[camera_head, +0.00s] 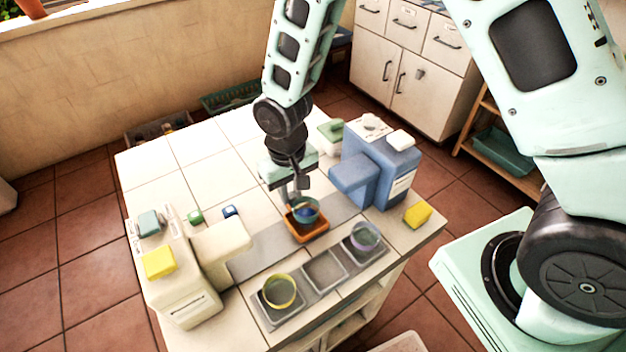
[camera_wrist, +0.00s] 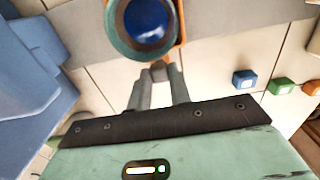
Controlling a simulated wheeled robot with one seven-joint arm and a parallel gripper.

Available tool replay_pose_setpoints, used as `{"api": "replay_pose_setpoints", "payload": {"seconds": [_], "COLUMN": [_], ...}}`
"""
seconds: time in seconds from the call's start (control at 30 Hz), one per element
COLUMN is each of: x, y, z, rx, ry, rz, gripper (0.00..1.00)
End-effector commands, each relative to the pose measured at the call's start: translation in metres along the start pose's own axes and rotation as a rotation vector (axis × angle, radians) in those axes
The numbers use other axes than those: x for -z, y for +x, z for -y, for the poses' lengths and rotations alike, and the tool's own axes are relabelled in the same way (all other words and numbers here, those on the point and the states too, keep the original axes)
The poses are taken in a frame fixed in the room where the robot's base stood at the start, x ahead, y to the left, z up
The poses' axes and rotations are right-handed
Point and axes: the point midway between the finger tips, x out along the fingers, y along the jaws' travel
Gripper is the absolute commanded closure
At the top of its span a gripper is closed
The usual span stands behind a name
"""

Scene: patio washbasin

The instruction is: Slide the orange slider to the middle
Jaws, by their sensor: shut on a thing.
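The orange slider (camera_head: 309,237) is a small tray on a grey track (camera_head: 262,253) that runs between the white machine and the blue machine. It stands nearer the blue machine. A teal bowl (camera_head: 315,217) with a blue thing inside sits on it; in the wrist view the bowl (camera_wrist: 114,36) hides most of the slider (camera_wrist: 181,22). My gripper (camera_head: 296,197) reaches down at the slider's back side. In the wrist view my gripper's fingertips (camera_wrist: 160,73) are close together at the slider's edge, shut on it; the exact grip spot is hard to see.
The white machine (camera_head: 183,283) with a yellow block (camera_head: 158,263) is at left, the blue machine (camera_head: 378,170) at right. In front, a grey holder has a yellow bowl (camera_head: 279,292), an empty middle slot (camera_head: 325,271) and a purple bowl (camera_head: 365,237). The table's back left (camera_head: 190,165) is clear.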

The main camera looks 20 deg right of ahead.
Motion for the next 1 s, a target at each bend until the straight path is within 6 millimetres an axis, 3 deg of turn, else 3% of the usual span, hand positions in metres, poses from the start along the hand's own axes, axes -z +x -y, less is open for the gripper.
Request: {"api": "replay_pose_setpoints", "payload": {"seconds": [0.1, 0.2, 0.53, 0.57, 0.6, 1.0], "x": [0.001, 0.001, 0.001, 0.001, 0.001, 0.001], "y": [0.0, 0.0, -0.001, -0.001, -0.001, -0.006], "z": [0.021, 0.03, 0.031, 0.031, 0.031, 0.031], "rx": [0.0, 0.001, 0.001, 0.001, 0.001, 0.001], "ry": [-0.004, -0.001, 0.002, 0.002, 0.002, 0.001], "rz": [-0.003, -0.004, -0.004, -0.004, -0.003, -0.003], "gripper": [1.0, 1.0, 1.0, 0.72, 0.61, 0.58]}}
